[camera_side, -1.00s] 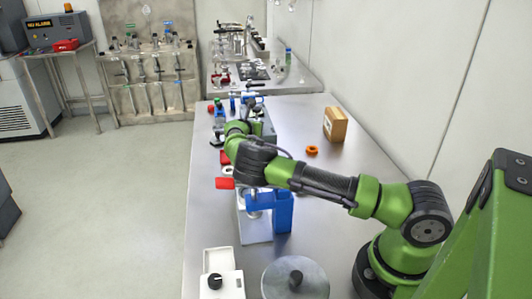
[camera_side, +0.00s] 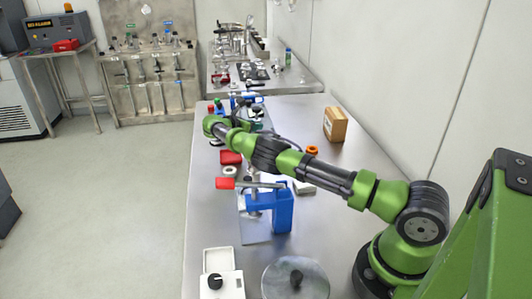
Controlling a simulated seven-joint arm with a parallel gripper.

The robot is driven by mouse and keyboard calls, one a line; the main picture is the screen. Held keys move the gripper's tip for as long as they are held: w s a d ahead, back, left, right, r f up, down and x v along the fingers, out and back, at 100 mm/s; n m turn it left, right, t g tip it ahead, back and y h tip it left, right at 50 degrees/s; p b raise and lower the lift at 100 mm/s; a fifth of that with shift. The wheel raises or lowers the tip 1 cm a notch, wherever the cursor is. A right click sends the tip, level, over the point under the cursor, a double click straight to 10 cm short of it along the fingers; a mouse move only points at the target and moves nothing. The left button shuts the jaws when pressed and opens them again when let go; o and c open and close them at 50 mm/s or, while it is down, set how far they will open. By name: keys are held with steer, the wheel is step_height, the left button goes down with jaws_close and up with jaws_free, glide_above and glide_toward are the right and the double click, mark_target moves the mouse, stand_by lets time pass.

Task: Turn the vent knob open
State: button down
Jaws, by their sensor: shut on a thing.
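My gripper (camera_side: 242,114) is at the far part of the steel bench, small and partly covered by my own wrist. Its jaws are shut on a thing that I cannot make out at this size. The vent knob cannot be told for certain in this view. A black round knob (camera_side: 215,281) on a white box (camera_side: 231,291) stands at the near left of the bench, well apart from my gripper.
A blue clamp-like fixture (camera_side: 283,209) with a red-ended bar (camera_side: 225,183) stands mid-bench below my arm. A red block (camera_side: 231,157), an orange ring (camera_side: 312,150), a wooden block (camera_side: 335,124) and a round metal lid (camera_side: 296,281) are around it.

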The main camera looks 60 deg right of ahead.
steer(key=shift+d+f, duration=0.1)
steer(key=shift+f, duration=0.05)
steer(key=c, duration=0.8)
jaws_free()
steer(key=v, duration=1.7)
